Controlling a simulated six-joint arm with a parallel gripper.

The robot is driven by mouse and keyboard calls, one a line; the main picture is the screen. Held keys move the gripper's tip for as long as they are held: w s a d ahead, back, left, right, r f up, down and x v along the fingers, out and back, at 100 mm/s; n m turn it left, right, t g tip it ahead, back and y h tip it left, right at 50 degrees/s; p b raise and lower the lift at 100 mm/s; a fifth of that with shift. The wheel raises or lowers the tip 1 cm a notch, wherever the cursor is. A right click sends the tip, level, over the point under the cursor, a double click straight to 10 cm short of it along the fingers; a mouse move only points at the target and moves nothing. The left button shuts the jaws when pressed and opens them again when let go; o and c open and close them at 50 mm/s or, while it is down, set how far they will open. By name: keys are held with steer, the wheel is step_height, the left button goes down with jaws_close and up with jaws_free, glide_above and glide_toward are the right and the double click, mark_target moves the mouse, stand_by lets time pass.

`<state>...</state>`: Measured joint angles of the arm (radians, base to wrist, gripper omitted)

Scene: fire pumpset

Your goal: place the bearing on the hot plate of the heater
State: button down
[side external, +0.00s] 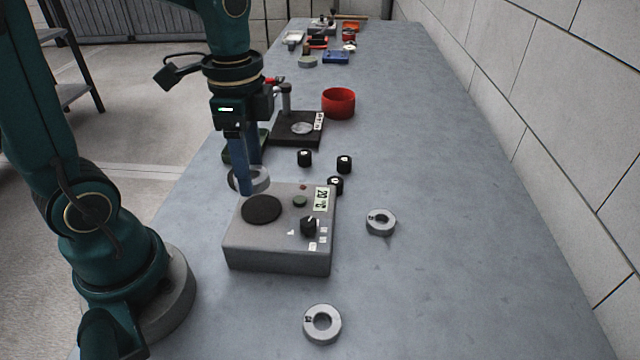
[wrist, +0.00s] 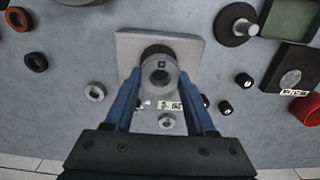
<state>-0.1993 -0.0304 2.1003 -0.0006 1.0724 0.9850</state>
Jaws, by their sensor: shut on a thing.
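My gripper (side external: 247,184) is shut on a grey ring-shaped bearing (side external: 262,180), which also shows between the blue fingers in the wrist view (wrist: 160,85). The grey box-shaped heater (side external: 275,256) stands on the bench, with a round dark hot plate (side external: 261,209) on top, a knob and a small display. The bearing is held in the air near the far left part of the heater in the side view. In the wrist view it overlaps the dark hot plate (wrist: 156,49) and hides part of it. The fingers cover part of the bearing in the side view.
Two loose grey rings lie on the bench, one right of the heater (side external: 381,222) and one in front (side external: 322,324). Several small black cylinders (side external: 344,164) stand behind it. A dark scale-like device (side external: 298,130) and a red ring (side external: 338,103) stand farther back.

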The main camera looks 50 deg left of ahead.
mark_target(261, 208)
steer(key=shift+w+d+f, duration=0.2)
steer(key=shift+d+f, duration=0.15)
steer(key=shift+f, duration=1.9)
steer(key=shift+f, duration=0.1)
steer(key=shift+c, duration=1.2)
jaws_free()
